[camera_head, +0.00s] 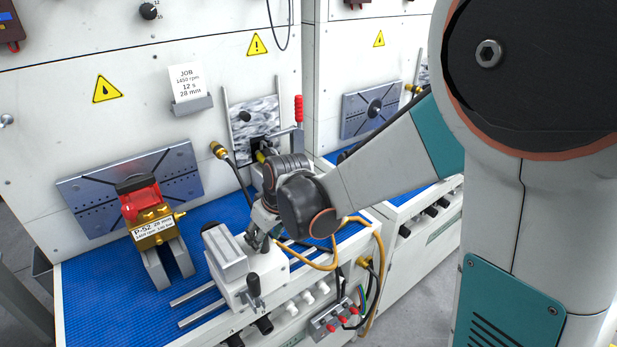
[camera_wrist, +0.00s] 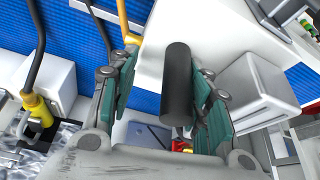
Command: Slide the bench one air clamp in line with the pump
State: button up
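The pump (camera_head: 148,215), red and brass with a P-52 label, sits on a grey stand on the blue mat at the left of bench one. The air clamp (camera_head: 228,262), a white block with a grey top, sits on two metal rails (camera_head: 197,307), to the right of the pump in the head view. My gripper (camera_head: 261,232) is low at the clamp's right side. In the wrist view, a black cylindrical handle (camera_wrist: 178,85) stands between my teal fingers (camera_wrist: 165,88). A gap shows between the handle and the left finger; contact on the right is unclear.
A job card (camera_head: 186,84) hangs on the back panel. A red-handled lever (camera_head: 299,110) and a grey patterned plate (camera_head: 254,125) stand behind my gripper. Orange and black hoses (camera_head: 378,275) loop at the bench's front right. Blue mat (camera_head: 95,285) is bare at left.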

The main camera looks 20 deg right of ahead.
jog(key=w+d, duration=0.3)
jog(key=d, duration=0.8)
jog(key=p+v, duration=0.3)
jog(key=v, duration=1.1)
jog(key=shift+s+a+r+m+p, duration=0.2)
jog(key=shift+a+r+m+p, duration=0.1)
jog(key=shift+p, duration=0.1)
